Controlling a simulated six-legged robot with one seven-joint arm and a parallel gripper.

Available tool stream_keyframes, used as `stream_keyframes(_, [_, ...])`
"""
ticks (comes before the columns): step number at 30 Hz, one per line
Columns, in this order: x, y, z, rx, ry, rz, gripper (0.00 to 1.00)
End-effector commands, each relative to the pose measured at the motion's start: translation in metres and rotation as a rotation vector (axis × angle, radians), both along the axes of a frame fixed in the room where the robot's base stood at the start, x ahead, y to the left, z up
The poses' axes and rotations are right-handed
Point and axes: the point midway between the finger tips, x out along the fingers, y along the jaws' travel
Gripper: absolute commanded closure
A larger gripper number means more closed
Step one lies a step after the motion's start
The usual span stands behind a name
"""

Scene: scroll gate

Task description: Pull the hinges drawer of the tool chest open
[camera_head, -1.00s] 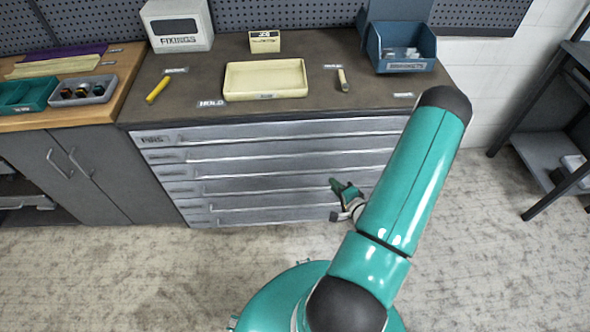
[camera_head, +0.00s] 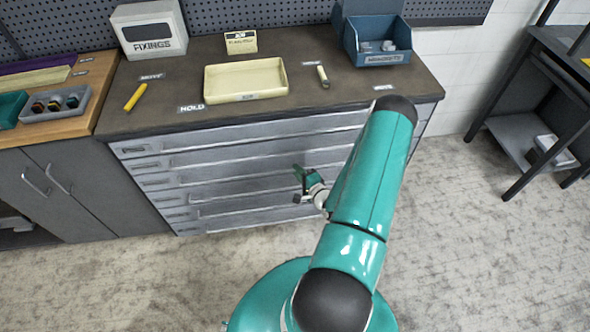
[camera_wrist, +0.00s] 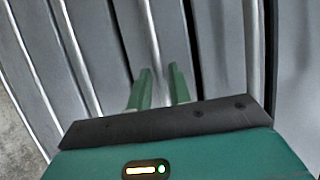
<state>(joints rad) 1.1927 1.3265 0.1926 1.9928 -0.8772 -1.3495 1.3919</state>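The grey tool chest (camera_head: 235,160) stands under the dark worktop, with several wide drawers, each with a long pale bar handle. All drawers look shut. Small labels sit at the drawers' left ends; they are too small to read, so I cannot tell which is the hinges drawer. My gripper (camera_head: 300,182) is in front of the drawer fronts, right of their middle, at a lower-middle level.
On the worktop (camera_head: 180,118) are a cream tray (camera_head: 245,97), a fixings box (camera_head: 149,30), a blue bin (camera_head: 378,45) and a yellow-handled tool (camera_head: 135,97). A grey cupboard (camera_head: 80,190) adjoins at left, a dark shelf rack (camera_head: 520,140) stands right. The floor in front is clear.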

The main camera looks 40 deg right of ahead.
Motion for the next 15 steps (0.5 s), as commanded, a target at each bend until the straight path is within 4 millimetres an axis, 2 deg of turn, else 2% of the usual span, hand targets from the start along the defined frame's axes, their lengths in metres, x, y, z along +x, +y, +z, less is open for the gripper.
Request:
stream_keyframes(3, [0.015, -0.002, -0.003, -0.002, 0.001, 0.001, 0.8])
stream_keyframes(6, [0.021, -0.003, -0.004, -0.002, 0.0, 0.001, 0.8])
stream_keyframes(14, [0.023, -0.003, -0.004, -0.001, 0.001, 0.0, 0.8])
stream_keyframes(15, [0.023, -0.003, -0.004, -0.001, 0.001, 0.0, 0.84])
